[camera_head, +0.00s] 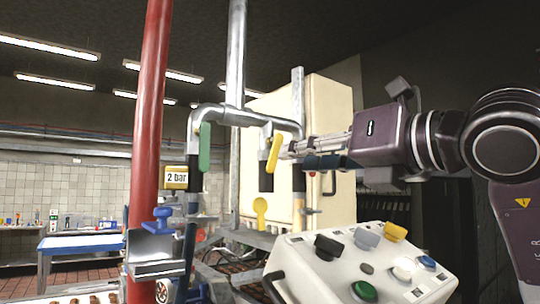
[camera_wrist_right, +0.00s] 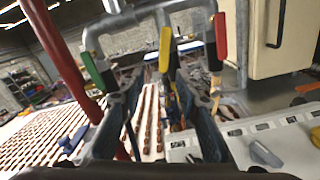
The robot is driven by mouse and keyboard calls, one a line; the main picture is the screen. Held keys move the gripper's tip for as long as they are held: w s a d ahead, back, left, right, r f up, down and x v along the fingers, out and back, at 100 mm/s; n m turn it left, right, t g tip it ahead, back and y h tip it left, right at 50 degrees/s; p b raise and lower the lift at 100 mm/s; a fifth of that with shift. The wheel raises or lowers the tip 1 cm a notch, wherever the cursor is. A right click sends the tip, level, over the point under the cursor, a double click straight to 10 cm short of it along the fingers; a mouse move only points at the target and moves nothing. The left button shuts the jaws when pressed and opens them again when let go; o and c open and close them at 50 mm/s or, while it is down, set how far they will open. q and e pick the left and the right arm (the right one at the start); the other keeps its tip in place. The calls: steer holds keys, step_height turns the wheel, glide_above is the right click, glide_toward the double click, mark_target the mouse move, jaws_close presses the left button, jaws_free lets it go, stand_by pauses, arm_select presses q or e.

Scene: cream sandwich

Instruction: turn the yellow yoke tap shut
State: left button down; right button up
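The yellow tap handle (camera_head: 274,153) is a slanted lever on the grey pipe yoke (camera_head: 235,116), with its top leaning right in the head view. It also shows upright in the right wrist view (camera_wrist_right: 165,50). My right gripper (camera_head: 290,150) comes in from the right, its fingertips close beside the handle. In the right wrist view my right gripper (camera_wrist_right: 155,78) has its two fingers apart, with the handle ahead between the tips. I cannot tell whether a finger touches it. My left gripper is not in view.
A green lever (camera_head: 204,146) hangs on the yoke's left leg, above a "2 bar" sign (camera_head: 176,178). A red pipe (camera_head: 150,120) stands left. A cream cabinet (camera_head: 325,120) is behind. A white button console (camera_head: 335,270) sits below my right arm.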

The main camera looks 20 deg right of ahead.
mark_target(273, 162)
steer(key=p+x, duration=0.1)
steer(key=x, duration=0.1)
steer(key=p+x, duration=0.1)
steer(key=x, duration=0.1)
steer(key=p+x, duration=0.1)
steer(key=x, duration=0.1)
steer(key=shift+w+d, duration=0.25)
steer(key=shift+w, duration=0.05)
steer(key=shift+w+a, duration=0.15)
steer(key=shift+w, duration=0.3)
jaws_close()
